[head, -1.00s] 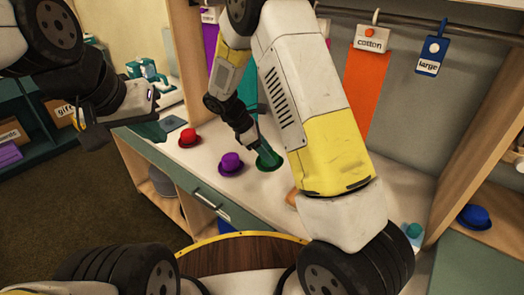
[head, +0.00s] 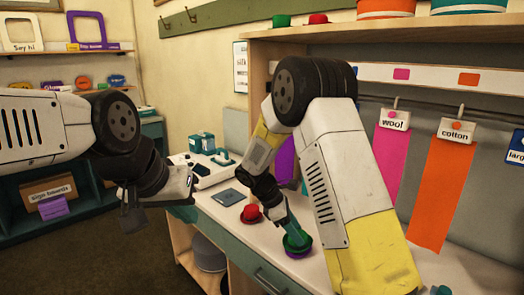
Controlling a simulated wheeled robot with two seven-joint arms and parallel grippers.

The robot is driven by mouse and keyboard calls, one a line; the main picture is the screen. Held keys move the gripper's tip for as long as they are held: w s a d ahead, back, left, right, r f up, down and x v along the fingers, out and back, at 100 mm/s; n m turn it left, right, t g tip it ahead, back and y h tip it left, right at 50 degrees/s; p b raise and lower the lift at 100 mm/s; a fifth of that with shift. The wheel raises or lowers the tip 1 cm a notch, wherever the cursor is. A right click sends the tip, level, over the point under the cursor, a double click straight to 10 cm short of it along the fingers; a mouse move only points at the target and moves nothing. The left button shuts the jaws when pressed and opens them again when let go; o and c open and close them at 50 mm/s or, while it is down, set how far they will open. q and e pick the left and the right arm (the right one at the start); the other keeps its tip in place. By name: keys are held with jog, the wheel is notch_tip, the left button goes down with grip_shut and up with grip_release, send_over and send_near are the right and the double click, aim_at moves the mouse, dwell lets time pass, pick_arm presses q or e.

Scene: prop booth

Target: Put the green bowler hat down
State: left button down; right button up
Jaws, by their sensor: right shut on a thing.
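The green bowler hat (head: 297,239) is in my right gripper (head: 290,228), whose teal fingers are shut on it. The hat is at the counter (head: 226,208), directly over the purple hat (head: 297,254) in the head view. Only the lower edge of the purple hat shows; I cannot tell whether the two touch. A red hat (head: 251,214) sits on the counter just to the left. My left gripper (head: 160,213) hangs off the counter's left end, away from the hats; its fingers are too unclear to judge.
A grey flat pad (head: 230,196) and a white and teal machine (head: 203,165) stand further back on the counter. A rail with a pink cloth (head: 389,155) and an orange cloth (head: 446,195) is at the right. Hats stand on the top shelf (head: 345,32).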

jog(key=shift+s+d+f+m+g, duration=0.15)
jog(key=shift+d+f+m+g, duration=0.15)
jog(key=shift+d+m, duration=0.25)
jog(key=shift+s+d+f+m+g, duration=0.15)
jog(key=shift+d+f+m+g, duration=0.15)
jog(key=shift+d+m, duration=0.25)
jog(key=f+m+g+y, duration=0.1)
jog(key=m, duration=0.2)
jog(key=s+d+m+g+y, duration=0.1)
jog(key=m, duration=0.1)
jog(key=s+d+f+m+g, duration=0.1)
jog(key=m+g, duration=0.1)
jog(key=m, duration=0.1)
jog(key=shift+d+f+m+y, duration=0.25)
jog(key=shift+f+m+y, duration=0.05)
jog(key=shift+y, duration=0.1)
jog(key=m+y, duration=0.1)
jog(key=m, duration=0.1)
jog(key=f+m+y, duration=0.1)
jog(key=m, duration=0.1)
jog(key=m+g+y, duration=0.1)
jog(key=m, duration=0.2)
jog(key=shift+s+d+f+y, duration=0.2)
jog(key=shift+d+f+y, duration=0.1)
jog(key=shift+y, duration=0.1)
